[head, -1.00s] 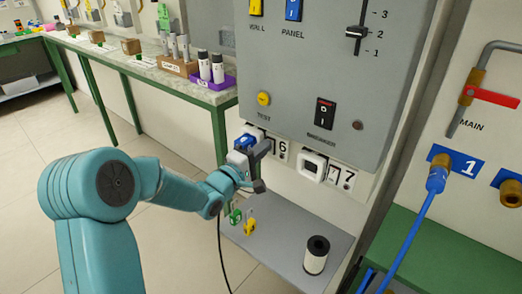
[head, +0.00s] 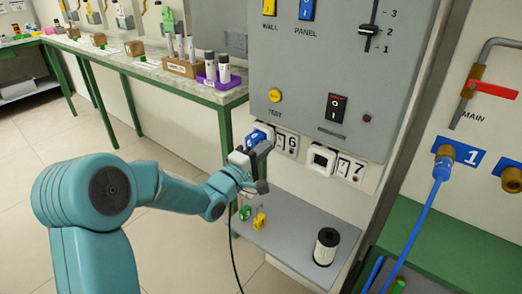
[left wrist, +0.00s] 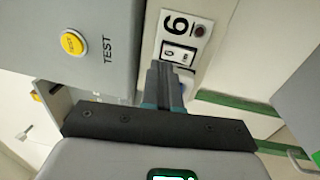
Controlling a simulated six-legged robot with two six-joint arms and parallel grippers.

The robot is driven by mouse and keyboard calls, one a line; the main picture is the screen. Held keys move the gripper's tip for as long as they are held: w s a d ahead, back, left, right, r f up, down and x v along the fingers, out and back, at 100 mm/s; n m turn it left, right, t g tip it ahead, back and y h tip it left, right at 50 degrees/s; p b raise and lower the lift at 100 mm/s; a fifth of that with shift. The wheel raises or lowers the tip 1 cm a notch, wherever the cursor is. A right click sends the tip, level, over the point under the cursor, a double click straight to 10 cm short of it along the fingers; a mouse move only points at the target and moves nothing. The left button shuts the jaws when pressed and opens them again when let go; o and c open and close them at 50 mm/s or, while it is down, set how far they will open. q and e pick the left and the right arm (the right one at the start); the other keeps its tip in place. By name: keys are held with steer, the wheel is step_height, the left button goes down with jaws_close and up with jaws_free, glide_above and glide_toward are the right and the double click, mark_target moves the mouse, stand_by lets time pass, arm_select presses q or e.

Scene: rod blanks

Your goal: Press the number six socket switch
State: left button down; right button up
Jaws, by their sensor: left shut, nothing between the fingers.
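The number six socket (head: 262,131) is on the white strip below the grey panel, with a blue plug at it. Its switch plate stands beside the printed 6 (head: 292,143); in the left wrist view the switch (left wrist: 179,54) shows just beyond my fingertips, below the 6. My left gripper (head: 263,151) is shut and empty, in front of the socket and switch, hiding part of them. Its fingers also show in the left wrist view (left wrist: 165,72). I cannot tell whether they touch the switch. My right gripper is not in view.
The number seven socket (head: 321,160) is to the right. Above are a yellow TEST button (head: 275,95) and a breaker switch (head: 337,108). A grey shelf (head: 285,232) below holds a black-and-white cylinder (head: 326,246) and small green and yellow tags.

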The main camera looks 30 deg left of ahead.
arm_select(q)
steer(key=s+r, duration=0.1)
steer(key=s, duration=0.8)
steer(key=shift+s+a, duration=0.3)
steer(key=shift+a, duration=0.1)
